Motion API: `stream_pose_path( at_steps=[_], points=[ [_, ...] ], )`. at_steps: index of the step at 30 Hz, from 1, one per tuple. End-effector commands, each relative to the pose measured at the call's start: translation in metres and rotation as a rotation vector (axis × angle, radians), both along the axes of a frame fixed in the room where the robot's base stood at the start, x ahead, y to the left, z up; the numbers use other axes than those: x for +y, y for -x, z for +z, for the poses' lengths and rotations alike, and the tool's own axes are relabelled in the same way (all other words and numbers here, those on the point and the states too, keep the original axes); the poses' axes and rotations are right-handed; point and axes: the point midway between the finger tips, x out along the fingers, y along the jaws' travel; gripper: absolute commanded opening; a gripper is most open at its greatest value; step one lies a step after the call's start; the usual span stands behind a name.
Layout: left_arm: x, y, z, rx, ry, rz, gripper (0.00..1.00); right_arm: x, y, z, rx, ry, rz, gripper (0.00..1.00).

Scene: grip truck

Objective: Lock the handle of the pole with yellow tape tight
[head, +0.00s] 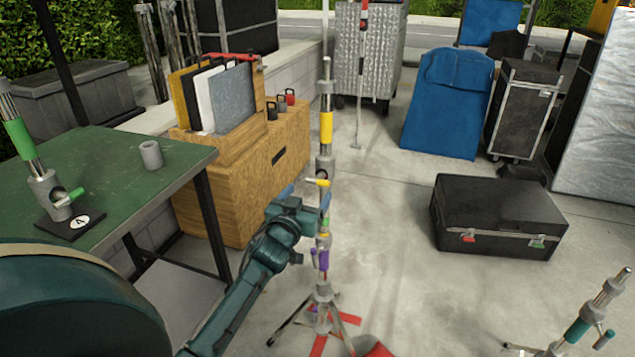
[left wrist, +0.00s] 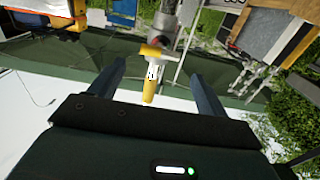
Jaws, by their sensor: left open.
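The pole with yellow tape (head: 326,127) stands upright in the middle of the head view. Its yellow handle (head: 318,181) sits on a grey collar just below the tape. My left gripper (head: 306,197) is open at the handle's height, with its fingers close to the pole. In the left wrist view the yellow handle (left wrist: 150,76) lies between the two spread fingers of the left gripper (left wrist: 159,72), with gaps on both sides. The grey collar (left wrist: 167,33) is beyond it. I cannot tell how tight the handle is. My right gripper is not in view.
A green table (head: 110,160) with a green-taped pole (head: 20,135) is at left. A wooden box (head: 245,175) stands behind my left arm. A black case (head: 500,215) and a teal-taped pole (head: 577,330) are at right.

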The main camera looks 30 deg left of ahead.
Motion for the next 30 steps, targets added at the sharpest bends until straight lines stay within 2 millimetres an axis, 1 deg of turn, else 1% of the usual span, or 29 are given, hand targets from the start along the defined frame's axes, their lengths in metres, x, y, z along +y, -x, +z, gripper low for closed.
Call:
stream_pose_path(
  at_steps=[1,6,9,12,16,24,26,30],
  points=[
    [0.003,-0.013,0.000,-0.003,-0.002,0.000,0.76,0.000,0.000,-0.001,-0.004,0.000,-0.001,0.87],
    [0.011,-0.044,0.000,-0.002,0.000,0.000,0.76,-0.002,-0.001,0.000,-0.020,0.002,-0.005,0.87],
    [0.014,-0.058,-0.001,-0.001,-0.001,0.000,0.76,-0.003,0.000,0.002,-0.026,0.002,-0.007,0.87],
    [0.016,-0.066,-0.001,0.000,0.001,0.000,0.76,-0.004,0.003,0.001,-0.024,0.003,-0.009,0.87],
    [0.017,-0.072,0.000,0.000,0.001,-0.001,0.76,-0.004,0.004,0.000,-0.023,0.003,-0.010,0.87],
    [0.017,-0.072,0.000,0.000,0.001,-0.001,0.76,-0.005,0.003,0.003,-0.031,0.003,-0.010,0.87],
    [0.017,-0.072,0.000,0.000,0.001,-0.001,0.72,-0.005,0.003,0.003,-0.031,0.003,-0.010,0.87],
    [0.017,-0.072,0.000,0.000,0.000,-0.001,0.61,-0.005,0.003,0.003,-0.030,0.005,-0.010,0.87]
  ],
)
